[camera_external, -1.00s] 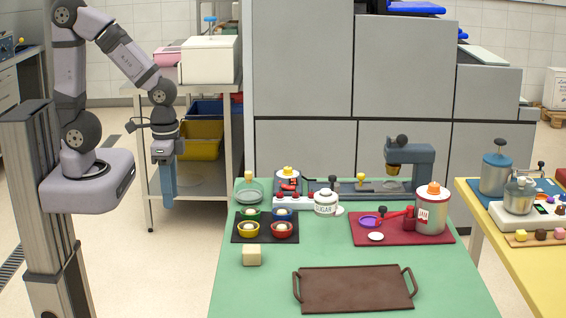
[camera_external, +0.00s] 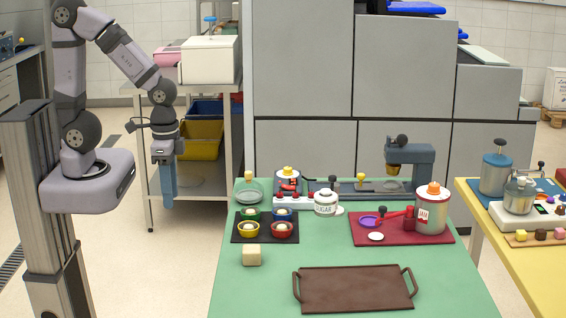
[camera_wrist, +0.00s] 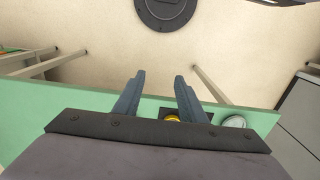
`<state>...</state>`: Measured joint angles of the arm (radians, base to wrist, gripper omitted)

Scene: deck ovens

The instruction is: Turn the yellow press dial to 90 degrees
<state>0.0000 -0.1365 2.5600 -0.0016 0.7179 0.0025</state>
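The grey-blue press (camera_external: 415,158) stands at the back of the green table, on a long dark base (camera_external: 345,190). A small yellow knob (camera_external: 361,178), which looks like the press dial, stands up from this base, left of the press column. Its turn angle is too small to read. My gripper (camera_external: 168,198) hangs pointing down, left of the green table and well apart from the knob. In the wrist view my gripper (camera_wrist: 158,76) has its two fingers apart with nothing between them. The yellow knob does not show in the wrist view.
A red mat (camera_external: 440,238) holds a canister. A brown tray (camera_external: 355,289) lies in front. The table's left front is mostly clear.

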